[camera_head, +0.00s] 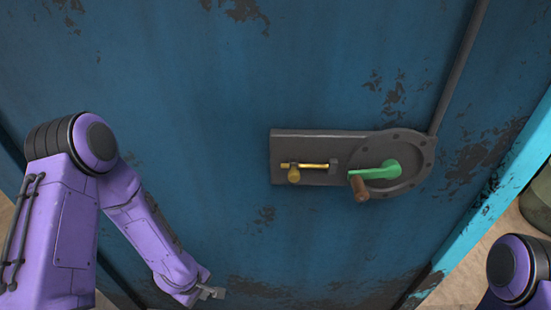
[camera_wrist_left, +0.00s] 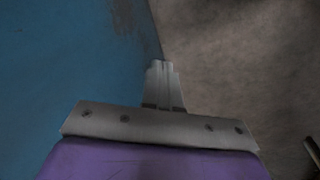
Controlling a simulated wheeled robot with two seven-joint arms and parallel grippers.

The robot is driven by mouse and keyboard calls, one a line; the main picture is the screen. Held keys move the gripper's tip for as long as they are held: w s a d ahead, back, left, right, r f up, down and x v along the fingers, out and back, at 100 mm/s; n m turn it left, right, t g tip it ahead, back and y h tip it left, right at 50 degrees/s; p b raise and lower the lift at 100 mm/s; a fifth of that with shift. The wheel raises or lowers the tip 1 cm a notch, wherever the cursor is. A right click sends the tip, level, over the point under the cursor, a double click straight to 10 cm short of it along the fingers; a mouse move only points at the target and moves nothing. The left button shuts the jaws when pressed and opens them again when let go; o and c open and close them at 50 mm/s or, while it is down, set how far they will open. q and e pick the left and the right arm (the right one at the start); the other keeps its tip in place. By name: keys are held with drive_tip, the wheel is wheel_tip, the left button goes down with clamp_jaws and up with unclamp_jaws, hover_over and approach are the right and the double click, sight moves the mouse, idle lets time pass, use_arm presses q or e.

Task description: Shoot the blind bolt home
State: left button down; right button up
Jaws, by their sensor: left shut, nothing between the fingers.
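The bolt is a yellow rod with a round knob (camera_head: 294,175), lying level on a dark grey metal plate (camera_head: 285,148) in the head view. The plate is fixed to a blue panel (camera_head: 215,90). The bolt's right end reaches a small bracket (camera_head: 334,160); how far it passes in is too small to tell. My left gripper (camera_head: 215,293) is low and left of the plate, well apart from the bolt. Its fingers (camera_wrist_left: 163,82) are together and empty in the left wrist view. My right gripper is out of view; only part of my right arm shows at the lower right.
A green crank (camera_head: 377,172) with a brown handle (camera_head: 359,188) sits on the plate's round right end, right of the bolt. A grey pipe (camera_head: 459,68) rises from there. A light-blue frame edge (camera_head: 500,190) runs down the right. The panel left of the plate is clear.

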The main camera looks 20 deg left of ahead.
use_arm(q)
drive_tip(key=w+d+r+n+t+h+p, duration=0.1)
drive_tip(key=w+r+h, duration=0.3)
drive_tip(key=r, duration=0.8)
drive_tip(key=w+d+r+n+t+h+p, duration=0.1)
drive_tip(key=w+r+n+h+p, duration=0.2)
drive_tip(key=r, duration=1)
drive_tip(key=w+d+r+n+t+h+p, duration=0.1)
drive_tip(key=w+r+n+h+p, duration=0.1)
drive_tip(key=w+r+h, duration=0.3)
wheel_tip(320, 180, up, 7)
drive_tip(key=h, duration=0.3)
drive_tip(key=shift+r+p, duration=0.2)
drive_tip(key=shift+p, duration=0.1)
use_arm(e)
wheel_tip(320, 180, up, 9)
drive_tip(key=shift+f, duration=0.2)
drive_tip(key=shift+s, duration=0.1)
use_arm(q)
drive_tip(key=b+x, duration=0.8)
drive_tip(key=x, duration=0.6)
drive_tip(key=shift+w+r, duration=0.1)
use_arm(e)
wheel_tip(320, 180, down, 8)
